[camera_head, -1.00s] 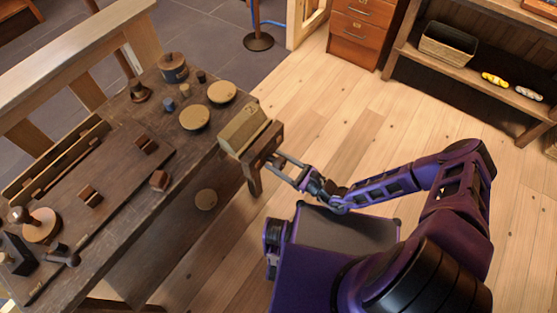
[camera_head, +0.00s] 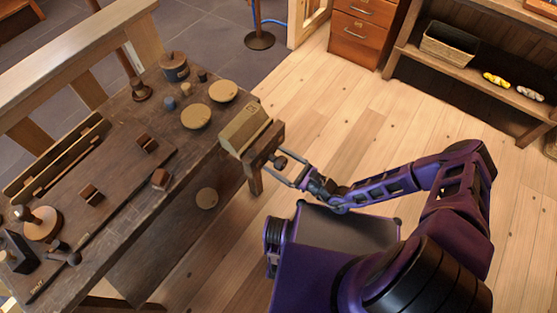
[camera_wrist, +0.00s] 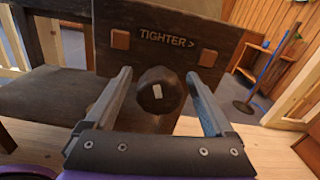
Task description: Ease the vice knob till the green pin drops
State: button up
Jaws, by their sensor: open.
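The vice knob (camera_wrist: 160,91), dark and rounded with a small pale mark, faces me in the wrist view. It sits on the vice's brown wooden jaw (camera_wrist: 222,45), below a label reading "TIGHTER >" (camera_wrist: 167,40). In the head view the knob (camera_head: 280,162) shows at the bench's right end. My gripper (camera_wrist: 157,76) is open, one finger on each side of the knob, with gaps visible. It also shows in the head view (camera_head: 284,171), reaching the jaw from the right. A tan block (camera_head: 245,127) sits at the vice. I cannot make out a green pin.
The dark workbench (camera_head: 125,235) holds round tan discs (camera_head: 196,116), a lidded pot (camera_head: 174,66), small brown blocks (camera_head: 148,145) and a slotted rack (camera_head: 55,160). Drawers (camera_head: 361,30) and a shelf (camera_head: 470,70) stand behind.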

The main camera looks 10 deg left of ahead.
jog(key=b+v, duration=0.1)
jog(key=v, duration=1.6)
jog(key=shift+d, duration=0.2)
jog(key=shift+s+f, duration=0.1)
